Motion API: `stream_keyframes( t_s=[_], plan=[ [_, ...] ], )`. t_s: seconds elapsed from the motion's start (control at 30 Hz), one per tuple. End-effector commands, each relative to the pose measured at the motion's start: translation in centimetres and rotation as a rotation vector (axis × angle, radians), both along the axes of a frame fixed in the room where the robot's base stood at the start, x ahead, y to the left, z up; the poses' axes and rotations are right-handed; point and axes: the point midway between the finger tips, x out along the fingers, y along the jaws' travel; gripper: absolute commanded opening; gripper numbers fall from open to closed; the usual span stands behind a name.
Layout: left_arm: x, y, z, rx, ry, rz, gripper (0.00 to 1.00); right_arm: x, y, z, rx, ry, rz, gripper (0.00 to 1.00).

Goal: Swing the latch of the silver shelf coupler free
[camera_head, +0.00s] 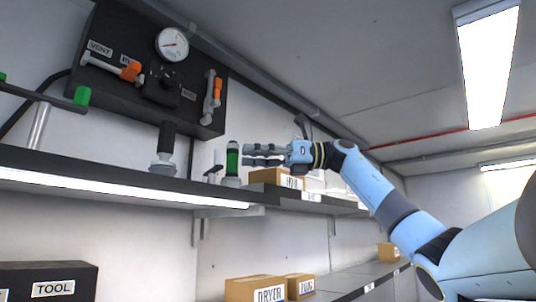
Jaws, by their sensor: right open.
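On the shelf (112,182) stands a grey coupler base (163,164) with a black upright part above it. To its right stands a green upright cylinder (232,160) on a pale grey base, with a small grey lever-like piece (215,168) at its left. I cannot tell for sure which is the silver shelf coupler, nor make out the latch's position. My right gripper (245,154) is open, fingers pointing left, its tips just right of the green cylinder. I cannot tell whether they touch it. My left gripper is out of view.
A cardboard box (262,176) sits on the shelf below my right gripper. A black panel (125,50) with a gauge (172,44) and orange-handled valves hangs above the shelf. Boxes labelled DRYER (252,288) and TOOL (50,277) stand lower down. Open air lies in front of the shelf.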

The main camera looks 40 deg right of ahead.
Motion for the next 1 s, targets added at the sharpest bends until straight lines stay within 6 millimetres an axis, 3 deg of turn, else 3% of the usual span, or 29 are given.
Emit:
stream_keyframes(
  t_s=[0.13,0.3,1.0],
  plan=[
    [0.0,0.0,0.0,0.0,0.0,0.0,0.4,-1.6,-2.3,-0.1,-0.001,0.003,-0.004,0.44],
    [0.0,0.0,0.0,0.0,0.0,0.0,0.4,-2.5,-3.3,0.0,0.0,0.001,-0.001,0.44],
    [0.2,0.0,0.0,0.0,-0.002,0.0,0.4,-2.6,-3.5,0.0,0.0,0.0,0.0,0.44]
  ],
)
